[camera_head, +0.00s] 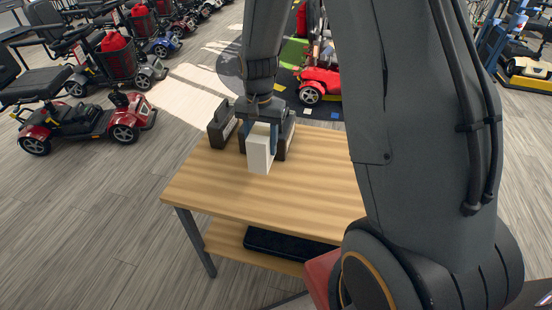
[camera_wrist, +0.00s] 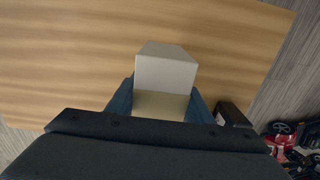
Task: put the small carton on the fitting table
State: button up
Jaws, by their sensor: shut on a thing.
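The small carton (camera_head: 259,153) is a white box held upright in my gripper (camera_head: 262,134), over the left part of the wooden fitting table (camera_head: 310,190). In the wrist view the carton (camera_wrist: 167,70) sits between the two blue fingers of my gripper (camera_wrist: 160,100), with the table top (camera_wrist: 70,60) below it. My gripper is shut on the carton. I cannot tell whether the carton's underside touches the table top or hangs just above it.
A dark block-like object (camera_head: 221,125) stands on the table just left of my gripper. A black flat item (camera_head: 285,246) lies on the lower shelf. Scooters (camera_head: 90,118) stand at the left, and a red one (camera_head: 320,82) behind the table. The table's front is clear.

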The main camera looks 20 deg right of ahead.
aim_at(262, 133)
jog(key=shift+f+p, duration=0.75)
jog(key=shift+f, duration=2.9)
jog(key=o, duration=1.2)
jog(key=shift+f, duration=0.1)
notch_tip(262, 133, up, 12)
jog(key=b, duration=0.2)
jog(key=shift+b, duration=0.35)
jog(key=shift+s+r, duration=0.2)
jog(key=shift+s, duration=0.1)
jog(key=s+r+n, duration=0.1)
jog(key=s+n, duration=0.1)
jog(key=s, duration=0.3)
jog(key=s+r+n, duration=0.1)
jog(key=s+n, duration=0.1)
jog(key=s, duration=0.4)
jog(key=s+n, duration=0.3)
jog(key=s, duration=0.3)
jog(key=shift+r+t, duration=0.4)
